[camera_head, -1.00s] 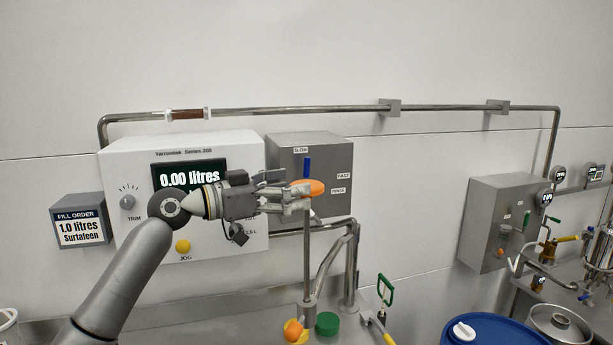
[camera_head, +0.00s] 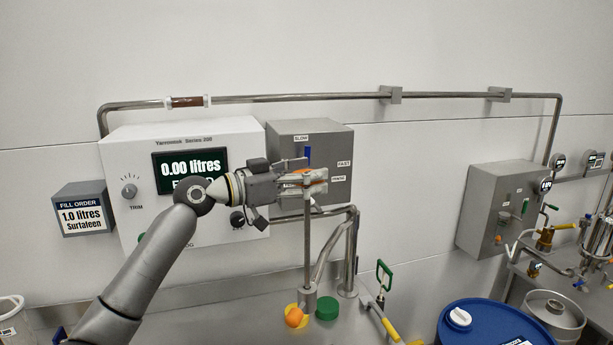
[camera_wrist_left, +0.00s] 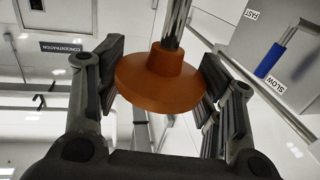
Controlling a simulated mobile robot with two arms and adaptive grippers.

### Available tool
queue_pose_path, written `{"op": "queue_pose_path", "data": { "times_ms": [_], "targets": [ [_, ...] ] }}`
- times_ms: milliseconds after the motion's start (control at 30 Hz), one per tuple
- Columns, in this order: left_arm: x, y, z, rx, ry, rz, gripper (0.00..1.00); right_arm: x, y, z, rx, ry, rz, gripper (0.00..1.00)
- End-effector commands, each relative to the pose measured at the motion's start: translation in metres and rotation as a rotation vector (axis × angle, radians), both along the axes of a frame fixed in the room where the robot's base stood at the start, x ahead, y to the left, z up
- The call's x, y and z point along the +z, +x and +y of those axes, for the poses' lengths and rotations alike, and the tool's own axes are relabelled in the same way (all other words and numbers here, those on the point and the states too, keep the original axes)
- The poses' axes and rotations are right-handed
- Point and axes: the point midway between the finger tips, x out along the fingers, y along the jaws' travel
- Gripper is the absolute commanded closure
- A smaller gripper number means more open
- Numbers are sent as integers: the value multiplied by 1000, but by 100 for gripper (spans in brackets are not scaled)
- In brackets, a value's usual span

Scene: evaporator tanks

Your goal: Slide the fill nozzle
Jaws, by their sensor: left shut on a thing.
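The fill nozzle appears as a vertical metal tube (camera_head: 307,245) with an orange round flange (camera_head: 302,171) near its upper end. My left gripper (camera_head: 316,184) reaches in from the left and is shut on the orange flange, its fingers covering much of it. In the left wrist view the orange flange (camera_wrist_left: 155,85) sits between the two dark finger pads, with the metal rod (camera_wrist_left: 177,22) rising from its collar. The tube's lower end meets a metal fitting (camera_head: 309,296) near the worktop. My right gripper is not in view.
A white control box (camera_head: 190,140) reads 0.00 litres. A grey box (camera_head: 330,150) with a blue lever stands close behind my gripper. A bent pipe (camera_head: 350,245) stands right of the tube. A green cap (camera_head: 327,308) and an orange ball (camera_head: 294,317) lie below. A blue drum (camera_head: 485,325) stands right.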

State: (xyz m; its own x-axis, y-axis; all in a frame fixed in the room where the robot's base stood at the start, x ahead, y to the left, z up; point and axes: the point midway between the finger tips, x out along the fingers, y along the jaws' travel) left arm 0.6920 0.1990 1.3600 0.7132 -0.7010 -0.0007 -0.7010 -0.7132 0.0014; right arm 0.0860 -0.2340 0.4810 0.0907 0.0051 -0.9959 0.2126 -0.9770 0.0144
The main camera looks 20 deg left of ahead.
Motion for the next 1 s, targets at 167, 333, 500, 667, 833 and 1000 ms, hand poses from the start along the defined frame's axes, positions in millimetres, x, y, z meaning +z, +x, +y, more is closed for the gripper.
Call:
{"op": "queue_pose_path", "data": {
  "times_ms": [167,333,500,667,833,1000],
  "targets": [
    [1,0,1,2,0,-1,81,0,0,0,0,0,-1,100],
    [-3,0,1,3,0,-1,81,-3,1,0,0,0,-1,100],
    [-14,0,1,2,1,-2,82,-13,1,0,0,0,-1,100],
    [-34,0,1,2,1,-1,82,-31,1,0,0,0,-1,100],
    [-63,0,0,1,3,-1,82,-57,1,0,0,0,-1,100],
    [-97,0,0,0,3,-1,82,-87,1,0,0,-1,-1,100]
  ]
}}
